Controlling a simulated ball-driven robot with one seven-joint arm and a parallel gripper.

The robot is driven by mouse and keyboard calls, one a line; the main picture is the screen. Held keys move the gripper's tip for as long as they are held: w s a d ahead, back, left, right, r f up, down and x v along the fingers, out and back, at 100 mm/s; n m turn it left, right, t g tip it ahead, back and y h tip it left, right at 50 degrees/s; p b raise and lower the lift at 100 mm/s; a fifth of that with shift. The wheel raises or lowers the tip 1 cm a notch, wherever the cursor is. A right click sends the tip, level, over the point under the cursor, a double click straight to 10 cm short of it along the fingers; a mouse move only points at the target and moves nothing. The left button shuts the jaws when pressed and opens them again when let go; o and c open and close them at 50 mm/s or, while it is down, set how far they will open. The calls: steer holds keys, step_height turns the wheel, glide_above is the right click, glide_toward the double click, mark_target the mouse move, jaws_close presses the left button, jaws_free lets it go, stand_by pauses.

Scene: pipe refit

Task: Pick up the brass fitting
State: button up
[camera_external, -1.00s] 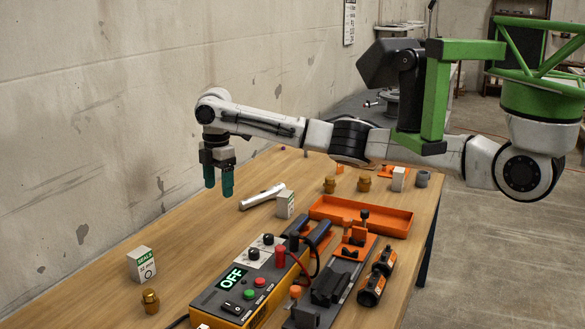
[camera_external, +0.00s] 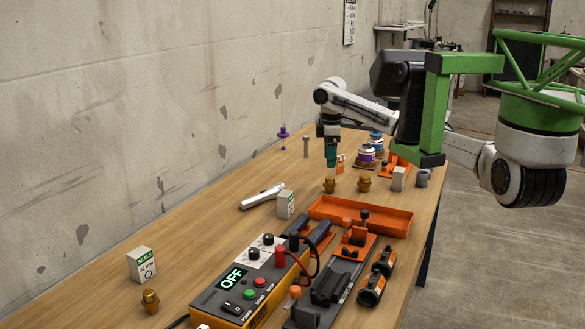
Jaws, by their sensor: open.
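Brass fittings stand on the wooden table: one (camera_external: 329,186) towards the far part, another (camera_external: 364,184) just to its right, and a third (camera_external: 150,301) at the near left, beside a white SEALS box. My gripper (camera_external: 331,164) points down with its green fingers open, directly over the left one of the far pair in this view. The fingertips appear just above the fitting's top. One finger largely hides the other, and I cannot tell whether they touch it.
An orange tray (camera_external: 362,217) lies in the middle of the table. The yellow OFF control box (camera_external: 247,290) is nearer. A silver tube (camera_external: 262,196) and a small white box (camera_external: 285,204) lie to the left. A white box (camera_external: 398,179) stands right of the fittings.

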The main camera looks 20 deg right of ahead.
mark_target(330, 177)
step_height(330, 177, down, 8)
steer(key=shift+d+f+b, duration=0.1)
steer(key=shift+f+b, duration=0.15)
steer(key=shift+b, duration=0.6)
steer(key=c, duration=1.2)
